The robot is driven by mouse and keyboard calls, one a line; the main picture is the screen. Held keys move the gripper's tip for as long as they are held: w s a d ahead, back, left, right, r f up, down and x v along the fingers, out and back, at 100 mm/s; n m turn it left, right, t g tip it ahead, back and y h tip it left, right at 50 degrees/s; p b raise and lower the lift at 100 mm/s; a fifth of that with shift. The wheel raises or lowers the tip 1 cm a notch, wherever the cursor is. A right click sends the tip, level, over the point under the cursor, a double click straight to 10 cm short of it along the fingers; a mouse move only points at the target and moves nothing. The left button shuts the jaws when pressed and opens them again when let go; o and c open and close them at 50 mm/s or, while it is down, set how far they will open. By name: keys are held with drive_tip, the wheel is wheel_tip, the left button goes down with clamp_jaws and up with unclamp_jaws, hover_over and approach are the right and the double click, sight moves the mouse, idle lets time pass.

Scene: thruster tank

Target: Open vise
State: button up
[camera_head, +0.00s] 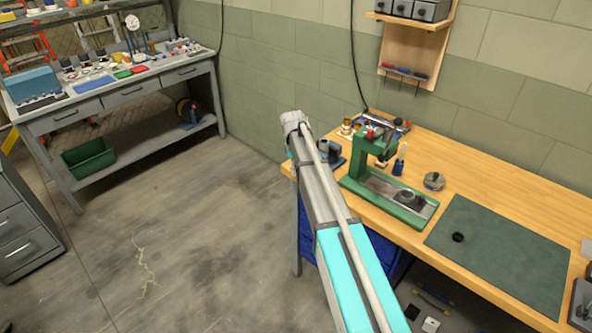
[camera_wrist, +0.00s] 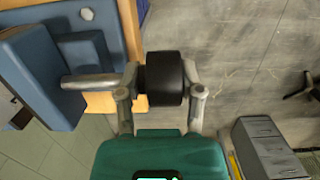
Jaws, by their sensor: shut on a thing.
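The vise (camera_wrist: 40,68) is a blue-grey body at the left of the wrist view, on the edge of the wooden bench. A bare metal screw (camera_wrist: 90,81) runs right from it to a black cylindrical knob (camera_wrist: 164,88). My gripper (camera_wrist: 161,74) has one finger on each side of the knob and is shut on it. In the head view, part of the vise (camera_head: 333,153) shows at the bench's left end, beside my arm. My gripper and the knob are hidden there behind my arm. The vise's jaw gap cannot be made out clearly.
The wooden bench (camera_head: 480,178) carries a green press (camera_head: 362,165), a dark green mat (camera_head: 505,262) and a round gauge (camera_head: 434,181). A blue bin (camera_head: 375,256) is beneath. The concrete floor (camera_head: 205,235) left of the bench is open. A grey workbench (camera_head: 120,100) stands far left.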

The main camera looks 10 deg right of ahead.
drive_tip(key=shift+a+f+g+h+b, duration=0.2)
drive_tip(key=shift+a+g+h+b, duration=0.35)
drive_tip(key=shift+g, duration=0.35)
drive_tip(key=shift+s+d+r+g+h, duration=0.15)
drive_tip(key=shift+s+g+h, duration=0.05)
drive_tip(key=shift+g+h, duration=0.3)
drive_tip(key=o, duration=1)
